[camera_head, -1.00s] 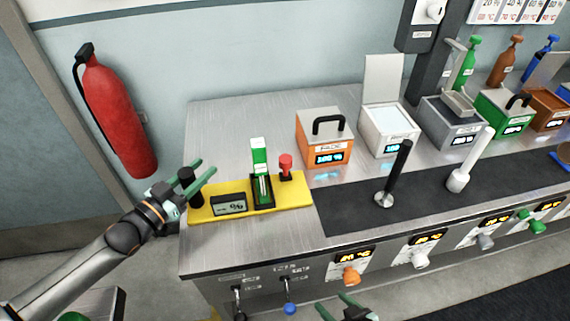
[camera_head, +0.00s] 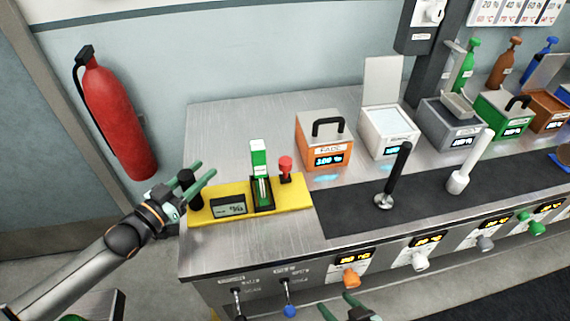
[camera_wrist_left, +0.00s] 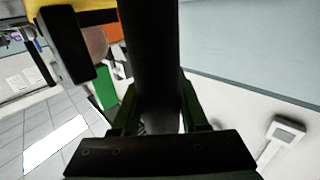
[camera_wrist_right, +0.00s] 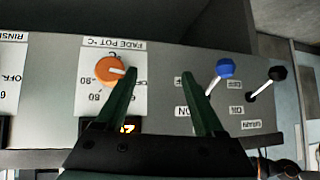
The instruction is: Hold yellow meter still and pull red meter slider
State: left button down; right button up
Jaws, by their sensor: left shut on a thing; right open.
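The yellow meter (camera_head: 290,200) lies at the left end of the steel bench, with a small grey display (camera_head: 229,207), a green and white upright part in a black slot (camera_head: 261,180) and a red knob (camera_head: 285,168) at its right end. My left gripper (camera_head: 192,187) is shut on the black post (camera_head: 187,186) at the meter's left end. The post (camera_wrist_left: 150,60) fills the middle of the left wrist view between the fingers. My right gripper (camera_head: 345,308) is open and empty in front of the bench. In the right wrist view its fingers (camera_wrist_right: 160,85) spread before the control panel.
An orange box (camera_head: 312,150) with a black handle stands right of the meter. Farther right are a white bin, a dark mat (camera_head: 350,205) and a black-handled tool (camera_head: 394,175). An orange dial (camera_wrist_right: 108,69) and a blue-tipped lever (camera_wrist_right: 225,68) project from the front panel.

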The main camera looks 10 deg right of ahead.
jog(key=w+d+r+m+t, duration=0.1)
jog(key=d+r, duration=0.2)
jog(key=w+d+r+m+t, duration=0.1)
jog(key=d+r+m, duration=0.1)
jog(key=d+r, duration=0.1)
jog(key=d+r+m+t, duration=0.1)
jog(key=d+r, duration=0.2)
jog(key=shift+w+d+r+t+h, duration=0.15)
jog(key=shift+w+r+t+h, duration=0.15)
jog(key=shift+w+r+t, duration=0.1)
jog(key=w+d+r+m+t+y, duration=0.1)
jog(key=w+r, duration=0.2)
jog(key=r, duration=0.3)
jog(key=w+d+r+t, duration=0.1)
jog(key=w+r+t, duration=0.15)
jog(key=r, duration=0.35)
jog(key=n+g+y, duration=0.2)
jog(key=n+g, duration=0.2)
jog(key=n, duration=0.3)
send_near(287, 162)
jog(key=x, duration=1)
jog(key=shift+w+a+f, duration=0.1)
jog(key=shift+w+a, duration=0.05)
jog(key=shift+w, duration=0.1)
jog(key=shift+c, duration=0.4)
grip_shut()
